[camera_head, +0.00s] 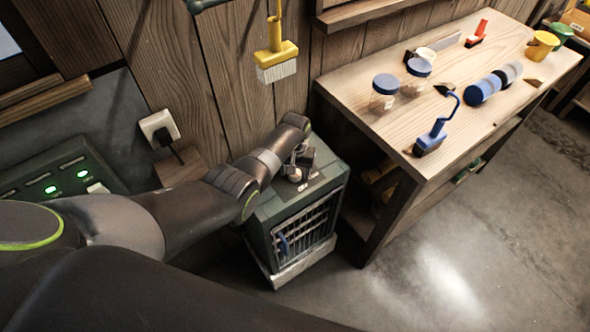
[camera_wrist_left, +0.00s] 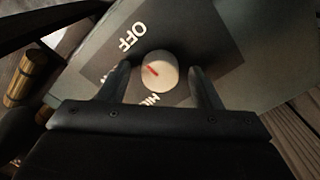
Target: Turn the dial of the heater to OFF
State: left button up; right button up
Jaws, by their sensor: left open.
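The heater (camera_head: 262,238) is a dark green box with a barred front, standing on the floor against the wooden wall. Its round, pale dial (camera_wrist_left: 160,72) shows in the left wrist view, with a short red mark on its left part. The word OFF (camera_wrist_left: 132,37) is up and left of the dial, and the red mark does not point straight at it. Other lettering is partly hidden by the fingers. My left gripper (camera_head: 298,165) is over the heater's top. Its open fingers are either side of the dial, with gaps visible. My right gripper is not in view.
A wooden workbench (camera_head: 345,88) with jars, a blue brush and a yellow mug stands to the right of the heater. A yellow brush (camera_head: 275,58) hangs on the wall above. A wall socket (camera_head: 159,128) and a panel with green lights (camera_head: 66,182) are at the left.

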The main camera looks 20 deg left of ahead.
pick_arm(q)
notch_tip(320, 180, up, 12)
jog(key=p, duration=0.1)
jog(key=shift+p, duration=0.4)
dwell(0.6)
